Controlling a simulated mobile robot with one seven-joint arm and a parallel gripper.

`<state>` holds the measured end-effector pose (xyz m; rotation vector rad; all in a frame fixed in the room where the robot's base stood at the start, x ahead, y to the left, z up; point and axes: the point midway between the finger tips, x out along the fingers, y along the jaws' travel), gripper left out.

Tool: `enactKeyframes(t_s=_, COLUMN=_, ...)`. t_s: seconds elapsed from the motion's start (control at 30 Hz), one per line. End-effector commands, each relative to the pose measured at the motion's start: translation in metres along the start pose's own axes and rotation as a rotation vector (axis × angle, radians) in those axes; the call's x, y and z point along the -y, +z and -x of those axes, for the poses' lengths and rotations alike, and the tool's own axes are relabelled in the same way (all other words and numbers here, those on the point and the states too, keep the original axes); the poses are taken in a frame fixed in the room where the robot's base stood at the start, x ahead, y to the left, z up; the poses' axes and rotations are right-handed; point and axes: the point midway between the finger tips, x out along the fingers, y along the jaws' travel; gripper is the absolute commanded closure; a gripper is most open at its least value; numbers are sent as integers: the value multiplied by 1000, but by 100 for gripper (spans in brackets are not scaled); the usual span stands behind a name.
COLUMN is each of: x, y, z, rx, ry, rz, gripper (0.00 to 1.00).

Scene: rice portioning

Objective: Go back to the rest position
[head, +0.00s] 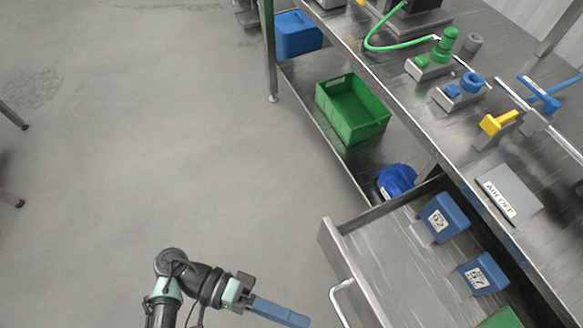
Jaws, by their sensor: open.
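My gripper (284,312) is at the bottom of the head view, over the grey floor and left of the open drawer. Its long blue finger part points down and right, toward the drawer's handle, and appears apart from it. The jaws are seen from the side, so the gap between them is hard to see; nothing shows held in them. My dark arm with pale green joints bends in from the bottom edge.
A steel drawer (336,252) stands open with blue blocks (444,217) inside. Above is a steel bench with valves and an "AIR OFF" plate (510,191). A green crate (352,142) and blue bin (297,36) sit on the lower shelf.

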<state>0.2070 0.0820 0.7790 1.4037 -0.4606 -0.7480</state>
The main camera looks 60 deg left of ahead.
Motion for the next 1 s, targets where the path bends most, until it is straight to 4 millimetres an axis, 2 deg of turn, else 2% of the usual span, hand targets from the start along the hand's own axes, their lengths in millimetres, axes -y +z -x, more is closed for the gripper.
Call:
enactKeyframes(t_s=0.2, x=0, y=0, z=8, rx=1, ry=0, rz=1, gripper=55)
enactKeyframes(t_s=0.77, x=-1, y=0, z=8, rx=0, ry=0, rz=1, gripper=55)
enactKeyframes(t_s=0.87, x=-11, y=2, z=9, rx=0, ry=0, rz=1, gripper=55)
enactKeyframes(t_s=1.0, x=-42, y=6, z=14, rx=0, ry=0, rz=1, gripper=55)
